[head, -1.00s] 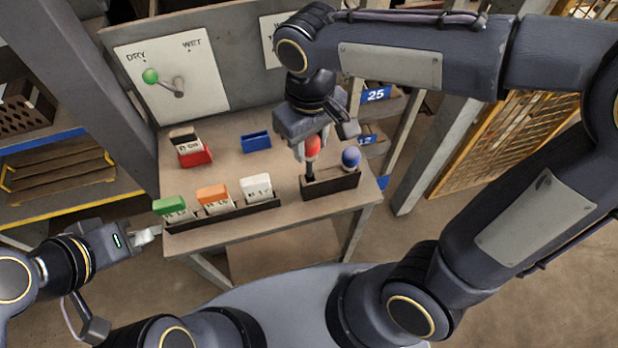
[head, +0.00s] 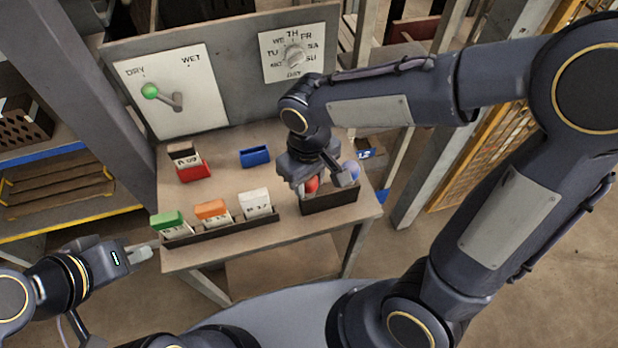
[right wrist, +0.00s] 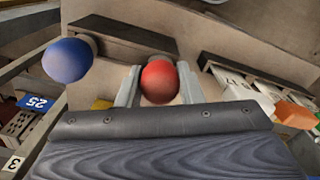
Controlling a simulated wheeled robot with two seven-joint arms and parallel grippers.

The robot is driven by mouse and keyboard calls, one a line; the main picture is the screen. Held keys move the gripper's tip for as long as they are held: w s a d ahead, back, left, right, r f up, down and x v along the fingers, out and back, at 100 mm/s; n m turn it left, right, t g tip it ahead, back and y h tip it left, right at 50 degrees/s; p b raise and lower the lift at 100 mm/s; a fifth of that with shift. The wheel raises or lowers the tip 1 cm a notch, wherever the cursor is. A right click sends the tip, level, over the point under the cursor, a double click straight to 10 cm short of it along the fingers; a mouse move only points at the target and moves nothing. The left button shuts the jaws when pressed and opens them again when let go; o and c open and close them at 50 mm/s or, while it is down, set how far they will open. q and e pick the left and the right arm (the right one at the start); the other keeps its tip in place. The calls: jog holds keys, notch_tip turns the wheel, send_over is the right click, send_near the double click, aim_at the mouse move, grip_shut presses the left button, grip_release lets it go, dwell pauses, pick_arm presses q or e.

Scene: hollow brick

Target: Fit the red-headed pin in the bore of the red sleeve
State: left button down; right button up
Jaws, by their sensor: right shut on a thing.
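The red-headed pin shows its round red head in the head view (head: 311,184) and between my fingers in the right wrist view (right wrist: 160,82). My right gripper (head: 318,184) is shut on it, low over the dark box (head: 330,201) at the table's right side. The pin's shaft is hidden by the head, my gripper and the box, so I cannot tell how deep it sits. I cannot make out the red sleeve with its bore. My left gripper (head: 141,253) is empty, off the table's front left corner; its finger gap is unclear.
A blue-headed pin (right wrist: 67,60) stands close beside the red one. A dark rack (head: 225,233) holds green, orange and white-topped cards along the front edge. A red holder (head: 195,172) and a blue holder (head: 254,158) stand farther back. The table between them is clear.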

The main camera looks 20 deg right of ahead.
jog(key=o, duration=1)
jog(key=shift+r, duration=0.1)
